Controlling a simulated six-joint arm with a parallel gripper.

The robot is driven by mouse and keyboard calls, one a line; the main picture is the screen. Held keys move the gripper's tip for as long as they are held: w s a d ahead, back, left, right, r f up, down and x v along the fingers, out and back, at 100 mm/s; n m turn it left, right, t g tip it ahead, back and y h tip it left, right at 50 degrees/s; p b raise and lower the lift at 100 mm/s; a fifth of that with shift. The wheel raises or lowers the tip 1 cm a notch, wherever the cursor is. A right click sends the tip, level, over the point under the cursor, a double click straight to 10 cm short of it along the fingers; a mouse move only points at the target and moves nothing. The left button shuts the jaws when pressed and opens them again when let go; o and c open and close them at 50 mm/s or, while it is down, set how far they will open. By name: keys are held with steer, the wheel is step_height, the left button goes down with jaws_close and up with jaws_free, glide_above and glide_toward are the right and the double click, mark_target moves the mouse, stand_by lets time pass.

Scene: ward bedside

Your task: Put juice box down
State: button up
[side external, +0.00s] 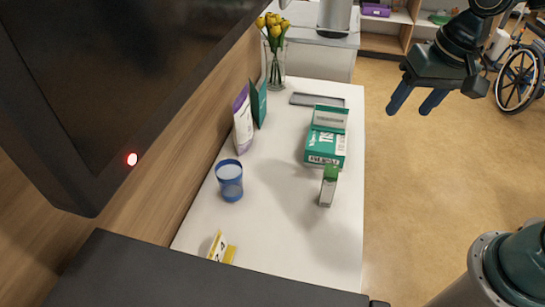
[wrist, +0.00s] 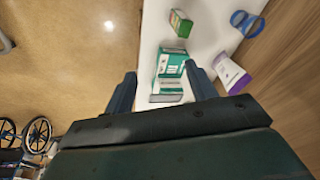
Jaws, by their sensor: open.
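The juice box, a small carton with a green top and pale sides (side external: 327,188), stands on the white tabletop (side external: 285,228) near its right edge, in front of a larger green-and-white box. It also shows in the wrist view (wrist: 180,24), near the top. My gripper (side external: 410,107) is open and empty, raised off the right side of the table and apart from the juice box. In the wrist view its two fingers (wrist: 160,72) are spread, with the larger box beyond them.
The green-and-white box (side external: 325,148) stands behind the juice box. A blue cup (side external: 229,181), a purple-and-white pouch (side external: 243,122), a yellow-and-white item (side external: 220,247) and a tulip vase (side external: 275,70) line the wall side. A dark screen overhangs the left. The front tabletop is mostly clear.

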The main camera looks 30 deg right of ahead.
steer(key=s+d+r+n+t, duration=0.1)
steer(key=s+d+r+n, duration=0.1)
steer(key=s, duration=0.4)
steer(key=s+d+r+n+t, duration=0.1)
steer(key=s+n, duration=0.1)
steer(key=s, duration=0.4)
steer(key=shift+s+d+r+t, duration=0.15)
steer(key=shift+d+r+t, duration=0.15)
steer(key=shift+d+r, duration=0.1)
stand_by(0.7)
